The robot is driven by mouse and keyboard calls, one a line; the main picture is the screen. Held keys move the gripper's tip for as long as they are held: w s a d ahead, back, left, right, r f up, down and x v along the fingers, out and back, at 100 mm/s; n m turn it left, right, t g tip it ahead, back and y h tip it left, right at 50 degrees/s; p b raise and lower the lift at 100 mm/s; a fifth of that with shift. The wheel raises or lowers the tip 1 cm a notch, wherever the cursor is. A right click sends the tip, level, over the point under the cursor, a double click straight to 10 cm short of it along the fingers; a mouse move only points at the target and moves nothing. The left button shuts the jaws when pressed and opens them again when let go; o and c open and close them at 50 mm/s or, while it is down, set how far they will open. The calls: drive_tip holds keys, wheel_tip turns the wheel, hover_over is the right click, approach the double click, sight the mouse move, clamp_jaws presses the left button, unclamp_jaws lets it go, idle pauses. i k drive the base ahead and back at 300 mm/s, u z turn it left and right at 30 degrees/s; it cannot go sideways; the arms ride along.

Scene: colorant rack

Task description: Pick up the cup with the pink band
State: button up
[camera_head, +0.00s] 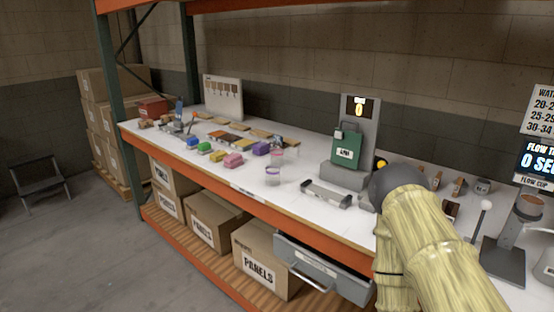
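Two small clear cups stand on the white bench top. The farther clear cup (277,152) appears to have a pinkish band near its top. The nearer clear cup (272,175) has a purple-looking band near its rim and stands closer to the bench's front edge. Both look upright and apart from each other. They are small in this view, so the band colours are hard to read. My arm, in a yellowish sleeve, fills the lower right, well to the right of the cups. My gripper is not in view.
Coloured blocks, including a pink block (233,160) and a purple block (261,149), lie left of the cups. A grey tray-like device (326,194) and a green case (346,148) on a stand are to the right. An orange beam (285,221) edges the bench.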

sight(276, 154)
drive_tip(key=u, duration=1.95)
drive_tip(key=i, duration=1.7)
drive_tip(key=z, duration=2.2)
